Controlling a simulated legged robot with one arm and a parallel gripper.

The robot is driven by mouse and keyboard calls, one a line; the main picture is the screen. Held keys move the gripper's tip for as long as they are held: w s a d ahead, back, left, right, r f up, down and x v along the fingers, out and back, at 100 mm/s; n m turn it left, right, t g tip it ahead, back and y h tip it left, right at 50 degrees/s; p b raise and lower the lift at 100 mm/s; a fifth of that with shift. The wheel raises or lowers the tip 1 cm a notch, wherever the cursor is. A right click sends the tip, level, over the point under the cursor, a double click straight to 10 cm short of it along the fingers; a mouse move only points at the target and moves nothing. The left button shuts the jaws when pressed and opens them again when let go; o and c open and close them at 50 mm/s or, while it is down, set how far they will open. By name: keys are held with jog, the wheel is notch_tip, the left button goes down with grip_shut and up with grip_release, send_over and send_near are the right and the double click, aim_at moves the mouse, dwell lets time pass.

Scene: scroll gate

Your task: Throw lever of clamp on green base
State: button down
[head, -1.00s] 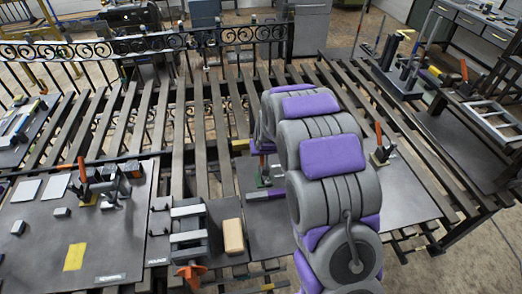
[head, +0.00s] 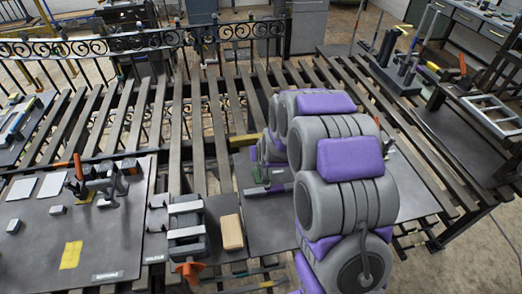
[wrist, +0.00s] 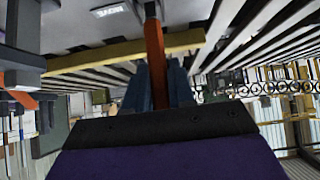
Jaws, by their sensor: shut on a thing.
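In the wrist view an orange lever handle (wrist: 154,48) runs between the two blue-grey fingers of my gripper (wrist: 158,86), which is shut on it. The dark gripper body and a purple part of mine fill the bottom of that view. In the head view a green clamp base (head: 258,175) shows on a dark plate, just left of my arm. The clamp's lever and my gripper's fingertips are hidden behind my arm links there, so the lever's angle cannot be told from that view.
A dark plate (head: 35,255) at left carries another orange-handled clamp (head: 80,183), small blocks and a yellow piece. A grey vise (head: 187,232) and a tan block (head: 231,232) stand left of my arm. Slatted rails and a scroll gate (head: 145,40) lie beyond.

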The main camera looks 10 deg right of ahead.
jog(key=shift+s+f, duration=0.1)
jog(key=shift+f, duration=0.05)
jog(key=c, duration=1)
grip_release()
jog(key=shift+c, duration=0.2)
jog(key=v, duration=1.7)
